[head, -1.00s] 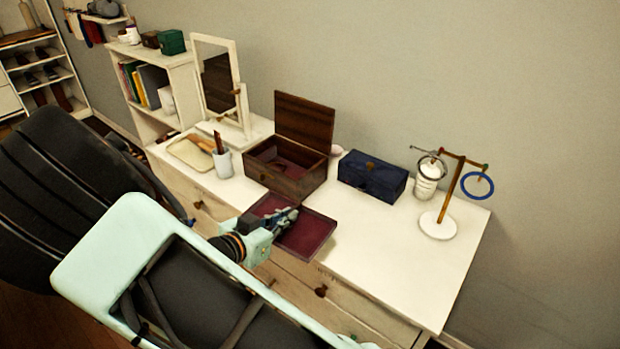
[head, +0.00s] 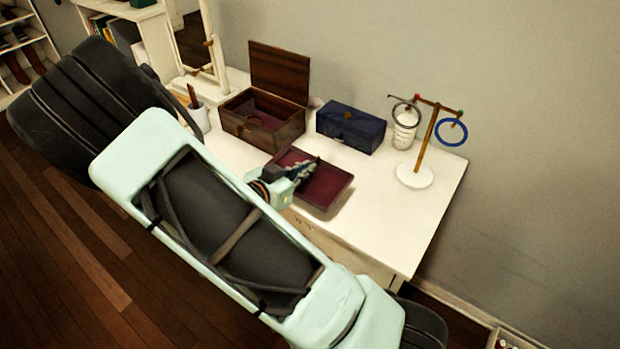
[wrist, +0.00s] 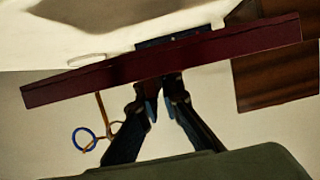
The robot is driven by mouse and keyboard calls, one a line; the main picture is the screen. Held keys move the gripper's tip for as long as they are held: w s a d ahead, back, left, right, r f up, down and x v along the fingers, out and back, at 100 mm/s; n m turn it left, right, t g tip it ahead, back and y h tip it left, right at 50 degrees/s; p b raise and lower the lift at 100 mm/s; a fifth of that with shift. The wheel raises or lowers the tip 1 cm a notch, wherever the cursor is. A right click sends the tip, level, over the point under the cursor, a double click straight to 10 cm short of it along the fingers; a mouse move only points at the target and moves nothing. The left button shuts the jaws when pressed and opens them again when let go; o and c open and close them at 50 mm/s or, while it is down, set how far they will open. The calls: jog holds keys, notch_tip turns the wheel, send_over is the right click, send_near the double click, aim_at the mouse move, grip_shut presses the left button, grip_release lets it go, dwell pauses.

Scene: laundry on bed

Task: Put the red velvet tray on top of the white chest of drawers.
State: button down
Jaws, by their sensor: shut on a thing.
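The red velvet tray (head: 325,186) is a shallow dark red rectangle. My gripper (head: 303,170) is shut on its near left edge and holds it over the front part of the top of the white chest of drawers (head: 388,215). In the wrist view the tray (wrist: 230,50) crosses the picture edge-on, with my gripper's fingers (wrist: 160,85) at its middle. I cannot tell whether the tray touches the chest top. My arm hides much of the chest's front.
An open wooden box (head: 262,120) stands behind the tray, with a navy box (head: 351,128) to its right. A jewellery stand (head: 424,150) with a blue ring and a white jar (head: 405,128) are at the right. A cup (head: 199,118) and mirror are left. The chest top's front right is clear.

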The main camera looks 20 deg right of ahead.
aim_at(311, 179)
jog(key=f, duration=0.1)
jog(key=w+d+f, duration=0.2)
jog(key=shift+d+f, duration=0.15)
jog(key=shift+f, duration=1.7)
jog(key=shift+f+b, duration=0.15)
jog(key=shift+b, duration=0.15)
jog(key=c, duration=2.1)
grip_release()
jog(key=v, duration=1.2)
jog(key=shift+r, duration=0.2)
